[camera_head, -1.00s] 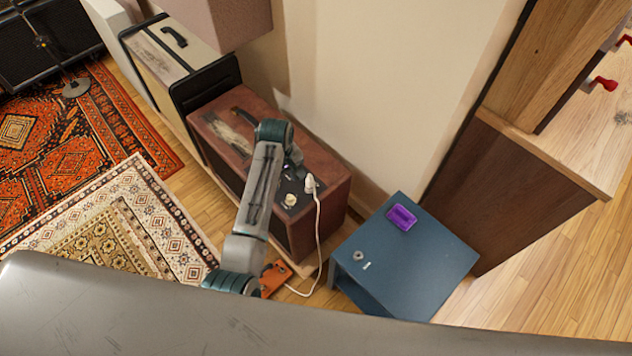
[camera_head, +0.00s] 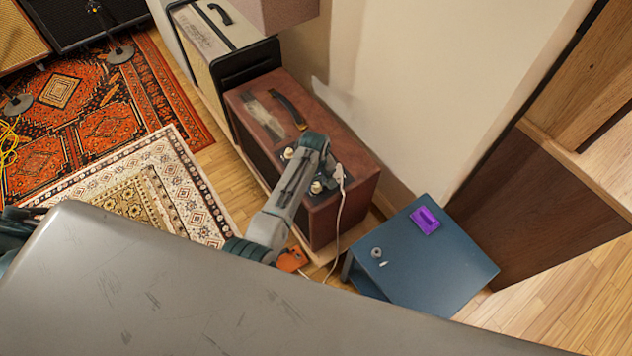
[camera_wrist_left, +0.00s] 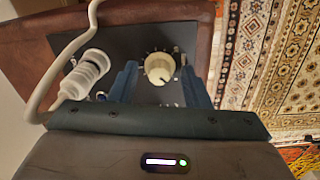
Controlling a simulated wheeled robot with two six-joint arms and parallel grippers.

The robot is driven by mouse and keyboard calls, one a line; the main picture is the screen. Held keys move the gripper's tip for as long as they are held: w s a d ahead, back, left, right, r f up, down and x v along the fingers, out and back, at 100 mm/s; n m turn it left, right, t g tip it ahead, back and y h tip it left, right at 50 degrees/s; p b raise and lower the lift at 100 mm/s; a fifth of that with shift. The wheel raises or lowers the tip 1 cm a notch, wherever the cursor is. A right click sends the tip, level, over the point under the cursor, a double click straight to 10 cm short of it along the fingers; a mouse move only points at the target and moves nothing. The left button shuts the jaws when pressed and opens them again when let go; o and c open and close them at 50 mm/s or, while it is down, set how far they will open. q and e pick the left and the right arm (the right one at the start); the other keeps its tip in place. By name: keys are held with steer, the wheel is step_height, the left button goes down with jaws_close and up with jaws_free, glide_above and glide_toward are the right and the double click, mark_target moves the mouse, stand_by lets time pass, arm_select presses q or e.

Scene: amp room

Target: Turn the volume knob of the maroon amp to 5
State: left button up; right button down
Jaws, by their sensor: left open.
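The maroon amp (camera_head: 349,143) stands by the wall, with a dark control panel on top. Two cream knobs show there in the head view, one farther (camera_head: 288,153) and one nearer (camera_head: 316,186). My left gripper (camera_head: 327,168) is low over the panel, its fingers mostly hidden by the wrist. In the left wrist view its blue fingers are open, one on each side of a cream knob (camera_wrist_left: 159,67) with tick marks around it. Contact cannot be told, and the numbers are too small to read. My right gripper is out of view.
A white plug (camera_wrist_left: 85,75) with a cable sits close beside the left finger in the wrist view. A blue cabinet (camera_head: 440,265) with a purple item (camera_head: 426,219) stands right of the amp. A cream amp (camera_head: 205,45) stands behind it.

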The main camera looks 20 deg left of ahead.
arm_select(q)
jaws_close()
